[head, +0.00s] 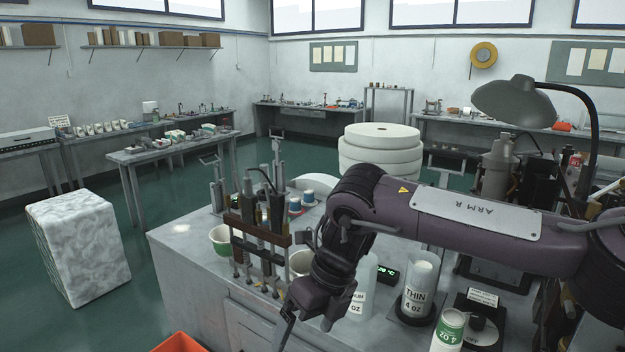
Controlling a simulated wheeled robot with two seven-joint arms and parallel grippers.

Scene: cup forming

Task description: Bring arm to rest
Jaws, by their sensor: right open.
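My right arm (470,212), a purple arm lettered "ARM R", reaches in from the right over the workbench (180,245) and bends down at the wrist. My right gripper (305,326) points down near the bench's front edge, low in the picture. Its fingers are open, and I see nothing held between them. The wrist partly hides the bench top behind it. My left arm and gripper are not in view.
A dark upright forming rig (262,215) stands close left of the wrist, beside a white-green cup (221,240). A "THIN 4 oz" container (417,285) and a green-white cup (449,328) stand right. A lamp (514,101) overhangs the back right.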

